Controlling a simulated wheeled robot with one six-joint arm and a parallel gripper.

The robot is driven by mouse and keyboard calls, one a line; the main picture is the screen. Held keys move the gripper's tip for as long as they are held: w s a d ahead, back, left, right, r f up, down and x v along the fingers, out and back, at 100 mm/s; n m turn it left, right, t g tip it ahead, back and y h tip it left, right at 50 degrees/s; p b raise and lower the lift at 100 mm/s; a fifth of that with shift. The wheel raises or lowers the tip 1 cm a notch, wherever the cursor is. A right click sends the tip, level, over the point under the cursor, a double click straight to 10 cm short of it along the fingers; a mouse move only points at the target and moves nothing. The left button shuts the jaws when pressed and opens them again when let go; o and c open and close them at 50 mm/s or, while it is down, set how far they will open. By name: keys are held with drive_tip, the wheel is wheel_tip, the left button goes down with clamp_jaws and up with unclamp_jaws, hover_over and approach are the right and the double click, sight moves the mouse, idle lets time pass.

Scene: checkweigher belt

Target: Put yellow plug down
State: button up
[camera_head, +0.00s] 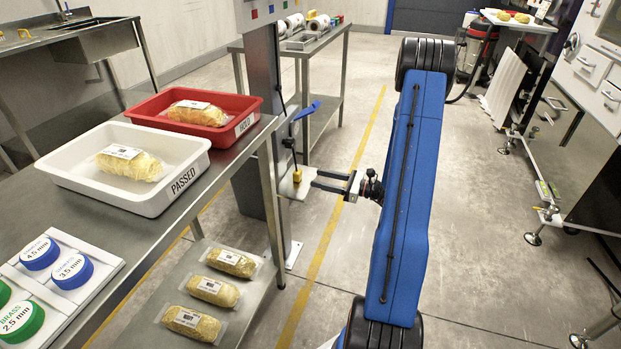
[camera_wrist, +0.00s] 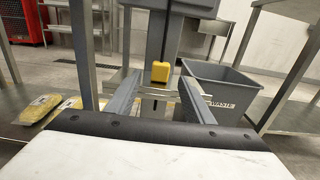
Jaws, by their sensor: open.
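The yellow plug (camera_head: 297,175) stands upright on a small metal plate (camera_head: 299,190) on the side of a grey column. The jaws are open and empty. In the wrist view, the plug (camera_wrist: 160,73) shows ahead, centred between the two spread fingers (camera_wrist: 160,97). It appears beyond the fingertips, apart from both. The plug's foot is partly hidden there.
A steel table to the left holds a white PASSED tray (camera_head: 122,195) and a red HOLD tray (camera_head: 246,106). Packed yellow items (camera_head: 212,290) lie on its lower shelf. A grey WASTE bin (camera_wrist: 231,91) stands right of the column in the wrist view. Open floor lies right of my arm.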

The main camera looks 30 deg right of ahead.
drive_tip(key=v, duration=0.4)
drive_tip(key=s+a+r+n+g, duration=0.4)
drive_tip(key=a+n, duration=0.1)
drive_tip(key=a, duration=0.3)
drive_tip(key=s+a+r+n+g, duration=0.3)
drive_tip(key=a+r+n+g, duration=0.15)
drive_tip(key=a, duration=0.35)
drive_tip(key=s+a+r+n+g, duration=0.4)
drive_tip(key=a+r+n, duration=0.1)
drive_tip(key=a, duration=0.3)
drive_tip(key=s+a+r+n+t+h, duration=0.1)
drive_tip(key=s+r+n+h, duration=0.3)
drive_tip(key=s+n, duration=0.3)
drive_tip(key=s+a+r+n+t+h, duration=0.1)
drive_tip(key=s+r+n+h, duration=0.4)
drive_tip(key=s, duration=0.6)
drive_tip(key=shift+s+r+n+t+h, duration=0.25)
drive_tip(key=shift+n+t+h, duration=0.3)
drive_tip(key=shift+n+h, duration=0.45)
